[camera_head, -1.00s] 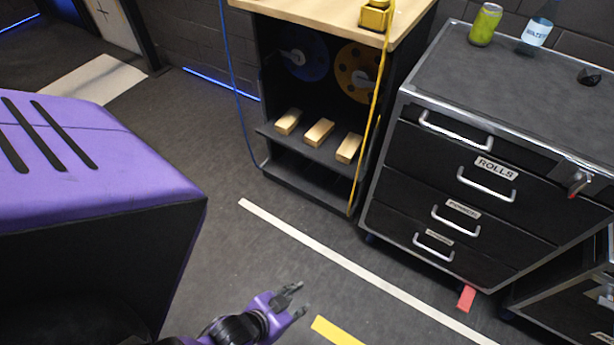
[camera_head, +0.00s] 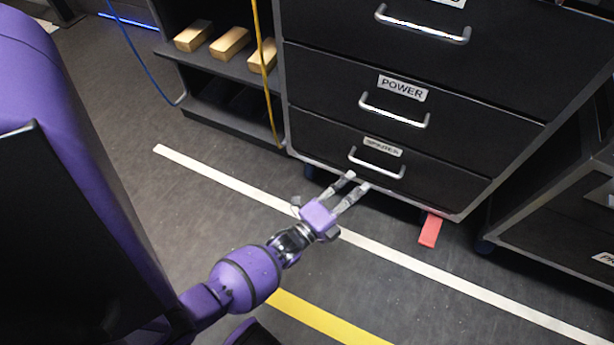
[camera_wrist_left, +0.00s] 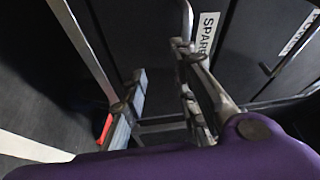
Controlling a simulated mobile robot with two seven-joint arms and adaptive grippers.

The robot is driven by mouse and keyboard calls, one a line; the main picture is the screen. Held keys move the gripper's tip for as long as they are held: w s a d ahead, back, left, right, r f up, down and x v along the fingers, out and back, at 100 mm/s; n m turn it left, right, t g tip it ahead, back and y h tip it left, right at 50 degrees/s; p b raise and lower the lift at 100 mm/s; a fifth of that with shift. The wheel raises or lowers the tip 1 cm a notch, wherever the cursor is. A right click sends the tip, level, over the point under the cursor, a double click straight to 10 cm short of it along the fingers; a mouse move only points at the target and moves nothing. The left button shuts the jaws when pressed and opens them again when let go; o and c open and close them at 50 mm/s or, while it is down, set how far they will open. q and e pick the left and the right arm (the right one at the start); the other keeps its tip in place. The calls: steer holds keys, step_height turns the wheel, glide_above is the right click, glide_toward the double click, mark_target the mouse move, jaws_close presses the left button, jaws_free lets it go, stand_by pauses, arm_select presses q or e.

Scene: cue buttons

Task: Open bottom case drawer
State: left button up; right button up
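The bottom drawer (camera_head: 322,138) of the dark case is at the base of its front in the head view. It looks shut, flush with the drawers above. Its silver bar handle (camera_head: 376,172) is below a white label (camera_head: 383,147), which shows as "SPARE..." in the left wrist view (camera_wrist_left: 207,35). My left gripper (camera_head: 357,181) is just in front of and below this handle, fingers apart and empty. In the left wrist view its two fingers (camera_wrist_left: 160,105) point at the drawer front. Contact with the handle cannot be told. My right gripper is not in view.
The POWER drawer (camera_head: 455,127) and another drawer (camera_head: 335,40) are above, both shut. A red strip (camera_head: 431,230) lies on the floor by the case's lower edge. A second cabinet (camera_head: 560,220) stands at right. A yellow cable (camera_head: 262,60) hangs at the left.

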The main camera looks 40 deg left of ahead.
mark_target(374, 169)
arm_select(q)
steer(key=w+r, duration=0.1)
steer(key=w, duration=0.1)
steer(key=w+r+m+b, duration=0.1)
steer(key=w, duration=0.1)
steer(key=w+d+r+m+t, duration=0.1)
steer(key=w+r, duration=0.1)
steer(key=shift+w, duration=0.4)
jaws_close()
